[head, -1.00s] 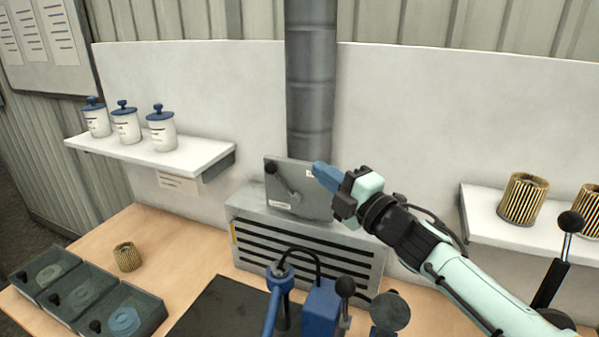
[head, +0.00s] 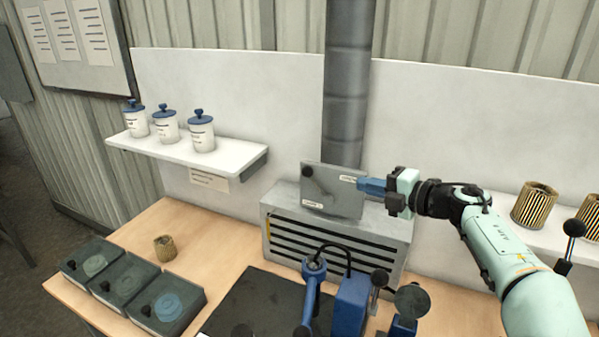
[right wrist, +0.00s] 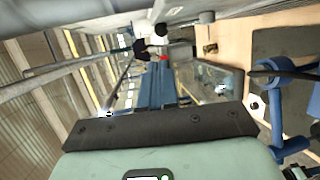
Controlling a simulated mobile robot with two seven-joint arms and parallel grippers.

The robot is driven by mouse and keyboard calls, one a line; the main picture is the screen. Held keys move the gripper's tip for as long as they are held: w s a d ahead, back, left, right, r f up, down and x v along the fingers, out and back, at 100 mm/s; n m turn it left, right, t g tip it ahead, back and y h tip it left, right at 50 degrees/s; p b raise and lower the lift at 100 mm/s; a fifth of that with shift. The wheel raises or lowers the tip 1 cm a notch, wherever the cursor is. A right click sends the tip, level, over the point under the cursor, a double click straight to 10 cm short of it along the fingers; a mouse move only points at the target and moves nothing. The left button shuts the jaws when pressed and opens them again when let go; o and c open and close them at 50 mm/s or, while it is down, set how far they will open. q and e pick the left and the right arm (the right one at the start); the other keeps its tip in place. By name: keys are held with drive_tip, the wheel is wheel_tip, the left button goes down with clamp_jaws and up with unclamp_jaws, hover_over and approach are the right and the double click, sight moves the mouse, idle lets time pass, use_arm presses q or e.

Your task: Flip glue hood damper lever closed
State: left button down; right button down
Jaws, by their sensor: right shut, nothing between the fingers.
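The glue hood (head: 338,250) is a grey slotted box on the bench, with a grey damper plate (head: 338,178) standing on its top in front of the duct. The dark damper lever (head: 319,185) lies across the plate, its knob at the upper left and its arm slanting down to the right. My right gripper (head: 360,184) is shut and empty, its blue fingers level at the plate's upper right edge, to the right of the lever. Contact with the plate cannot be told. In the right wrist view the shut fingers (right wrist: 156,85) show beside the plate (right wrist: 217,85). My left gripper is out of view.
A grey duct (head: 345,90) rises behind the plate. A left shelf (head: 180,153) holds lidded jars; a right shelf holds pleated filters (head: 535,205). A blue fixture (head: 350,303) with levers stands in front of the hood.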

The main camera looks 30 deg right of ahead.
sight(312, 173)
drive_tip(key=shift+s+d+f, duration=0.1)
drive_tip(key=shift+d+f, duration=0.05)
drive_tip(key=shift+d, duration=0.05)
